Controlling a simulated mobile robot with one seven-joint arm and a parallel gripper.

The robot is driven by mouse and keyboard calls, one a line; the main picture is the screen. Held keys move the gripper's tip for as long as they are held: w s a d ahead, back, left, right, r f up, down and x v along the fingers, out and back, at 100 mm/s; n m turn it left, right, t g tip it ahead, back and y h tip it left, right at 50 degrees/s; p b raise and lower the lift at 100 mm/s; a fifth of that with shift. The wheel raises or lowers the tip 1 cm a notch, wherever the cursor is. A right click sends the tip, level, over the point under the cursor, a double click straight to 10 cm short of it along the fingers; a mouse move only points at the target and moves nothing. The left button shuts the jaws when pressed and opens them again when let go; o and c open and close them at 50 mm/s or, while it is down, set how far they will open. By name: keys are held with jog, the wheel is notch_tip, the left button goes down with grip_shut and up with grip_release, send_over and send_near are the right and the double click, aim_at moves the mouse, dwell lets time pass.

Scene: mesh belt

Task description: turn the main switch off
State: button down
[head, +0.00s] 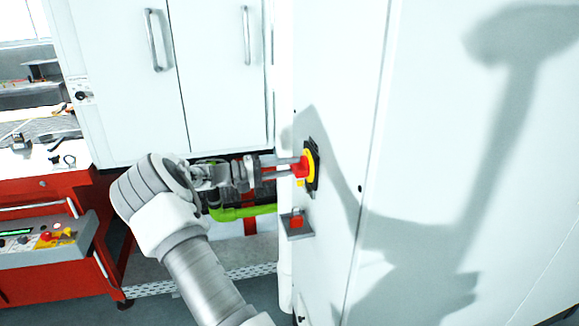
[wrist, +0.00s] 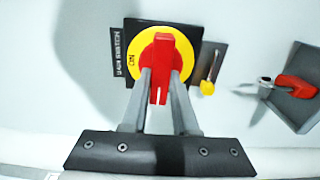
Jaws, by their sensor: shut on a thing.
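The main switch has a red handle (wrist: 161,62) on a round yellow plate (wrist: 186,56), over a black backing with a "MAIN SWITCH" label beside it. "ON" reads on the left part of the yellow plate. In the wrist view the handle stands upright in the picture. In the head view the switch (head: 310,160) sits on the side of the white cabinet. My gripper (head: 297,167) reaches it from the left. Its two fingers (wrist: 161,88) are shut on the red handle, one on each side.
A small yellow tag or padlock (wrist: 208,87) hangs beside the switch. A grey holder with a red-handled item (wrist: 296,86) is mounted nearby; it also shows below the switch in the head view (head: 297,222). A green pipe (head: 245,211) runs behind my arm. A red workbench (head: 40,270) stands at left.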

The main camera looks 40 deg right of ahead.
jog(key=c, duration=0.7)
grip_release()
jog(key=b+v, duration=0.1)
jog(key=v, duration=1.6)
jog(key=shift+a, duration=0.25)
